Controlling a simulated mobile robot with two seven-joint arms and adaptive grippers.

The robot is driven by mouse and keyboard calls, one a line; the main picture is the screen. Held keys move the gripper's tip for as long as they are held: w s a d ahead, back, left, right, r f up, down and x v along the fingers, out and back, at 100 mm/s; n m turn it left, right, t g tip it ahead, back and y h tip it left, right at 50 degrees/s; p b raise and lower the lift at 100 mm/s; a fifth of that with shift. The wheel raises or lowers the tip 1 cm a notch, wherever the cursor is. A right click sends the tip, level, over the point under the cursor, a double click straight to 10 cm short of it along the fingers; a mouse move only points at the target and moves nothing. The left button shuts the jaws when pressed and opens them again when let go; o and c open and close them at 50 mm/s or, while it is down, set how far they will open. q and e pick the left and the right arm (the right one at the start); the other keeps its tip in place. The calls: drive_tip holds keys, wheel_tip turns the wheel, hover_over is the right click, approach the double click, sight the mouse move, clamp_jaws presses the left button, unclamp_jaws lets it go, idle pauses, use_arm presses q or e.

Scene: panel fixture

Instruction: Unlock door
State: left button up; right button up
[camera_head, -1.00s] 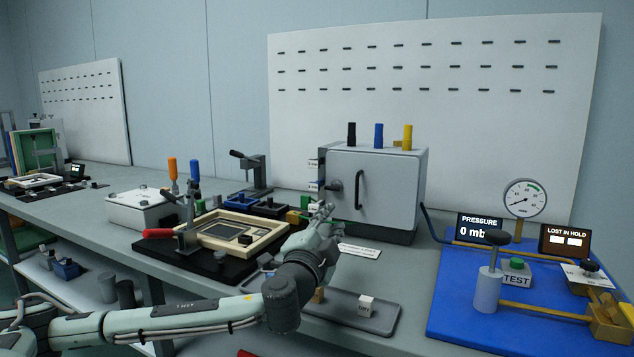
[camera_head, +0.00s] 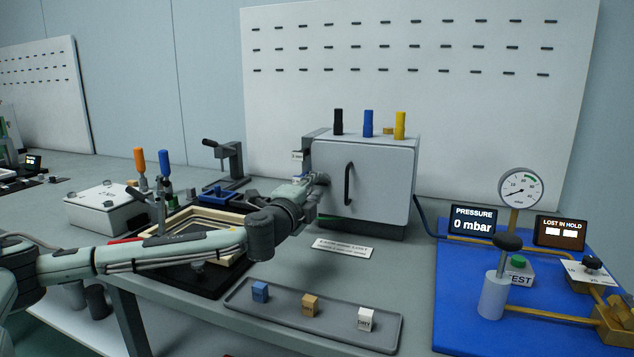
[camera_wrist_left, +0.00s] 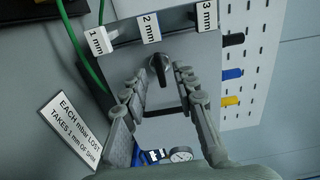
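The grey cabinet (camera_head: 385,190) stands at the back of the bench with its door (camera_head: 375,170) shut. A black bar handle (camera_head: 348,183) is upright on the door. The black lock knob (camera_wrist_left: 160,68) shows in the left wrist view, near the door's left edge. My left gripper (camera_head: 316,181) is at that edge and mostly hides the knob in the head view. In the left wrist view its fingers (camera_wrist_left: 157,82) are apart, one on each side of the knob, with gaps visible. I cannot tell how deep the knob sits between them. My right gripper is not in view.
Tags for 1 mm, 2 mm (camera_wrist_left: 150,27) and 3 mm are beside the knob. A sign (camera_head: 342,248) lies before the cabinet. A grey tray (camera_head: 385,335) holds three small blocks. A blue pressure board (camera_head: 455,310) is at right; a wooden frame lies under my left arm.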

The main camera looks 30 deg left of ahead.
use_arm(q)
drive_tip(key=shift+x, duration=0.9)
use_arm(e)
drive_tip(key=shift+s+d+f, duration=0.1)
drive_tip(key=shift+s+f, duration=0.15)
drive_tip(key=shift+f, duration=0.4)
use_arm(q)
drive_tip(key=shift+c, duration=0.5)
clamp_jaws()
